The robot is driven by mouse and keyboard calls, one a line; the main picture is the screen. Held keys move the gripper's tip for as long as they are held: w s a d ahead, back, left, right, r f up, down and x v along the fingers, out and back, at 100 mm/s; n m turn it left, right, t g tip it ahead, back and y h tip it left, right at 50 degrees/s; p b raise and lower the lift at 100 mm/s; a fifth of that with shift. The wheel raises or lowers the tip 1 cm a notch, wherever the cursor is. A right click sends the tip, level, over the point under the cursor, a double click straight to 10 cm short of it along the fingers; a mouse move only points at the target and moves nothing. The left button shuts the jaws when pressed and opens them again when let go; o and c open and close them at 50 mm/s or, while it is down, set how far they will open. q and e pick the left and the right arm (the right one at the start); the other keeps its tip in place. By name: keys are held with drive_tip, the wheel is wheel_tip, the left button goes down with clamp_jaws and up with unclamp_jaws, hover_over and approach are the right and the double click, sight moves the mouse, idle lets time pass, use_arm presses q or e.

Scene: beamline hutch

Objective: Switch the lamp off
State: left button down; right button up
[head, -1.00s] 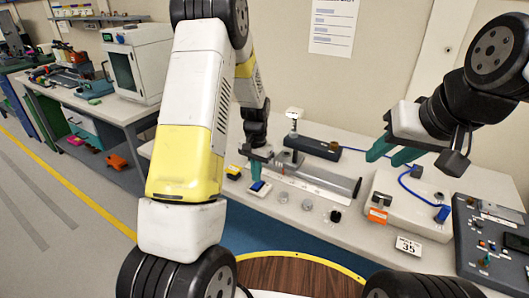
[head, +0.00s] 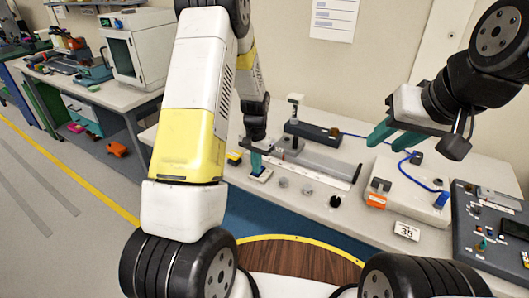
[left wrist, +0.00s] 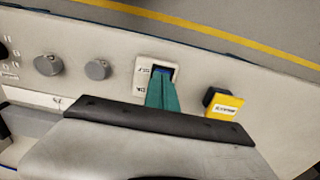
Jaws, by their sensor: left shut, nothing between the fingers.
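Whether the tips press or only touch cannot be told. A small post with a pale head (head: 294,99) may be the lamp; no light is clearly visible. My right gripper (head: 388,139) is open and empty above the bench.
A yellow and black labelled block (left wrist: 224,103) stands beside the switch. Grey knobs (left wrist: 98,69) are on its other side. A long grey rail (head: 325,163) lies behind. A pale box with a blue cable (head: 408,190) and a dark control panel (head: 490,230) are at right.

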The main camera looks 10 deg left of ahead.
use_arm(q)
drive_tip(key=shift+s+f, duration=0.3)
drive_tip(key=shift+f, duration=0.15)
drive_tip(key=shift+w+d+r, duration=0.15)
drive_tip(key=shift+w, duration=0.25)
drive_tip(key=shift+w+d+r, duration=0.15)
drive_tip(key=shift+w, duration=0.25)
drive_tip(key=shift+r, duration=0.1)
drive_tip(key=shift+w+r, duration=0.15)
drive_tip(key=shift+w, duration=0.05)
wheel_tip(320, 180, up, 14)
drive_tip(key=shift+s+a, duration=0.15)
drive_tip(key=shift+s, duration=0.05)
